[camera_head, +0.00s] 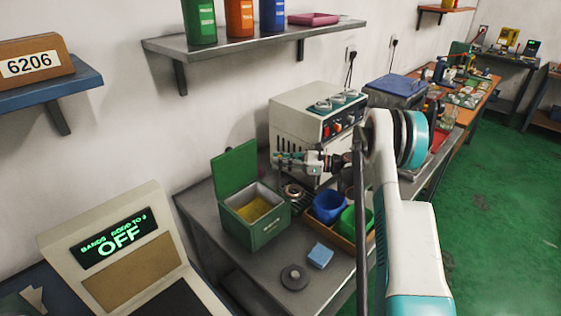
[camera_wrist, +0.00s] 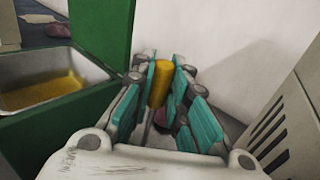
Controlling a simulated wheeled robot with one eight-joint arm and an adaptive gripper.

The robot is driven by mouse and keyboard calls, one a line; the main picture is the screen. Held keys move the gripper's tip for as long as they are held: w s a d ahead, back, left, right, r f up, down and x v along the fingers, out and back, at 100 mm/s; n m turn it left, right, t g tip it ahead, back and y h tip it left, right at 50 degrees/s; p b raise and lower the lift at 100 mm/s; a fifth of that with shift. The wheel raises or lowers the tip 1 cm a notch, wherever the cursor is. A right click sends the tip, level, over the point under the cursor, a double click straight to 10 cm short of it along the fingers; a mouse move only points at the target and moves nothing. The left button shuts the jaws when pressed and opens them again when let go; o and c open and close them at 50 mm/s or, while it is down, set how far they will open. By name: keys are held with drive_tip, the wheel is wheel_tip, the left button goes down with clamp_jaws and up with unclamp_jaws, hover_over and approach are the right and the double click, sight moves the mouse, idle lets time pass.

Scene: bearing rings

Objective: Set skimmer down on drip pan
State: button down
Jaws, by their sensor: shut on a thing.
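My gripper (camera_head: 284,160) is in the air beside the raised green lid of the oil box, in front of the white machine. In the wrist view its teal fingers (camera_wrist: 164,92) are shut on a yellow upright handle (camera_wrist: 160,82), which I take to be the skimmer's. The skimmer's lower end is hidden. A dark reddish thing shows low between the fingers; I cannot tell what it is. I cannot make out a drip pan for certain in either view.
The green box (camera_head: 268,233) holds yellow liquid, and its lid stands open. A dark ringed item (camera_head: 294,196), blue bin (camera_head: 328,207), blue block (camera_head: 320,255) and grey disc (camera_head: 294,277) are on the bench. The white machine (camera_head: 300,118) stands behind.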

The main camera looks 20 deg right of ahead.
drive_tip(key=shift+f+b, duration=0.15)
drive_tip(key=shift+b, duration=0.2)
idle(0.3)
drive_tip(key=c, duration=1.5)
unclamp_jaws()
drive_tip(key=shift+r+p, duration=2.2)
drive_tip(key=shift+r, duration=3.35)
